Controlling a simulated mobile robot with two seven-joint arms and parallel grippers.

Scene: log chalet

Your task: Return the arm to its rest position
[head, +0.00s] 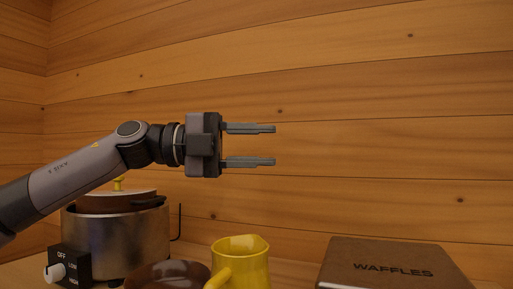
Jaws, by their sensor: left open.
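My left arm comes in from the left and reaches across the head view. My left gripper (274,146) is open, with its two fingers parallel and pointing right. Nothing is between the fingers. It is in front of the log wall, above the level of the yellow pitcher in the picture. My right arm and right gripper are not in view.
A metal slow cooker (125,238) with a brown lid (115,202) and a control dial (55,272) stands at lower left. A brown rounded object (168,276), a yellow pitcher (245,263) and a brown box marked "WAFFLES" (385,255) stand along the bottom. The upper right is clear before the wooden wall (390,120).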

